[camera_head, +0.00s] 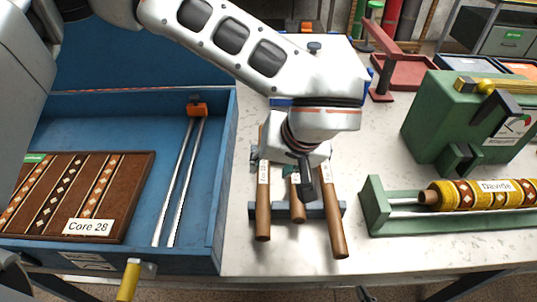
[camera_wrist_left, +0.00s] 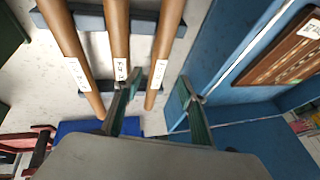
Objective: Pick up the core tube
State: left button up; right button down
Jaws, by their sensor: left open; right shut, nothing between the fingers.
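Three brown core tubes lie side by side on a dark grey rack on the worktop: the left tube (camera_head: 263,215), the middle tube (camera_head: 297,212) and the right tube (camera_head: 333,225). Each bears a white label. My left gripper (camera_head: 281,172) is open above their far part and hides some of them. In the left wrist view the left gripper (camera_wrist_left: 161,81) has its fingers on either side of the tube nearest the blue box (camera_wrist_left: 168,45); contact cannot be told. A dark tip at the bottom edge appears to be my right gripper (camera_head: 365,293), shut and away from the tubes.
A green cradle (camera_head: 375,205) with a yellow patterned roll (camera_head: 460,194) and a green machine (camera_head: 430,115) stand right. Worktop between tubes and cradle is clear.

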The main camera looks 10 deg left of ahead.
pick_arm(q)
jog(key=shift+w+x, duration=0.15)
jog(key=shift+x, duration=1.75)
jog(key=shift+w+x, duration=0.2)
jog(key=shift+x, duration=1.7)
jog(key=shift+d+r, duration=0.1)
jog(key=shift+d, duration=0.1)
grip_shut()
